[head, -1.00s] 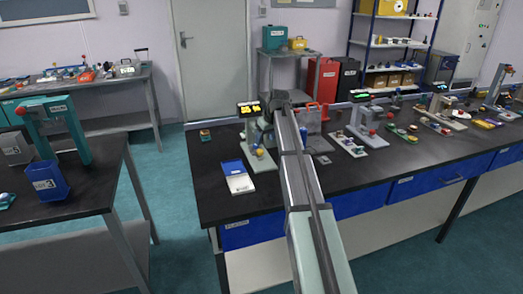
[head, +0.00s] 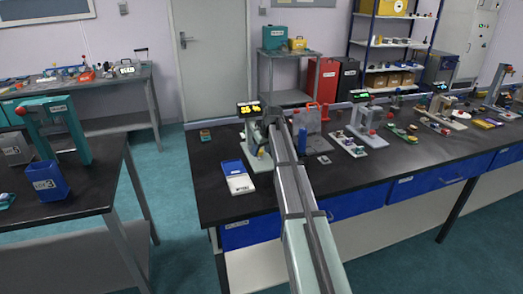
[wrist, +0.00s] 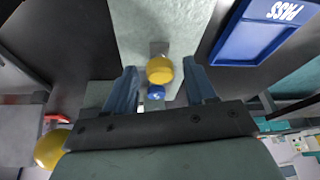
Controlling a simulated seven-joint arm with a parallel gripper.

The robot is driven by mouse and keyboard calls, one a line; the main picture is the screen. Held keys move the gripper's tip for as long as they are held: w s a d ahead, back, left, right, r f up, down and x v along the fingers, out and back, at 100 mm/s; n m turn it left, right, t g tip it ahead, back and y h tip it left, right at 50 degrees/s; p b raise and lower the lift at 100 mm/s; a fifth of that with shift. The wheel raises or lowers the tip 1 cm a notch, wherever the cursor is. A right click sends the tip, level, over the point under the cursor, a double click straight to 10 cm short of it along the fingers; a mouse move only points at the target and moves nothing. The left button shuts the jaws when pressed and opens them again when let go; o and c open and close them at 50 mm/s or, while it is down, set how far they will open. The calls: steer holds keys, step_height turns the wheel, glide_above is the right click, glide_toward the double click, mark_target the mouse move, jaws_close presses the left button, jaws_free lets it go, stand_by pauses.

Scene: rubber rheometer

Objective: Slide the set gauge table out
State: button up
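The gauge stands at the left end of the black bench, with a pale base plate (head: 258,163) and a lit display (head: 249,108). My arm hides much of it in the head view. In the wrist view a pale grey plate (wrist: 160,20) runs away from my gripper (wrist: 160,88). A yellow knob (wrist: 160,70) sits between the two blue-grey fingers, with a small blue part (wrist: 156,92) just behind it. Gaps show on both sides of the knob, so the fingers are open. I cannot tell which part is the table's slide.
A blue and white tray marked PASS (wrist: 262,30) lies close to the right of the plate; it also shows in the head view (head: 236,178). Another yellow ball (wrist: 50,150) is at lower left. Other instruments (head: 362,130) stand to the right along the bench.

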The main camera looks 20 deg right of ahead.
jaws_close()
stand_by(0.3)
steer(key=s, duration=1.1)
steer(key=shift+s, duration=0.25)
steer(key=shift+c, duration=1)
jaws_free()
steer(key=shift+s, duration=0.1)
steer(key=o, duration=0.3)
steer(key=v, duration=1.3)
steer(key=shift+r, duration=0.35)
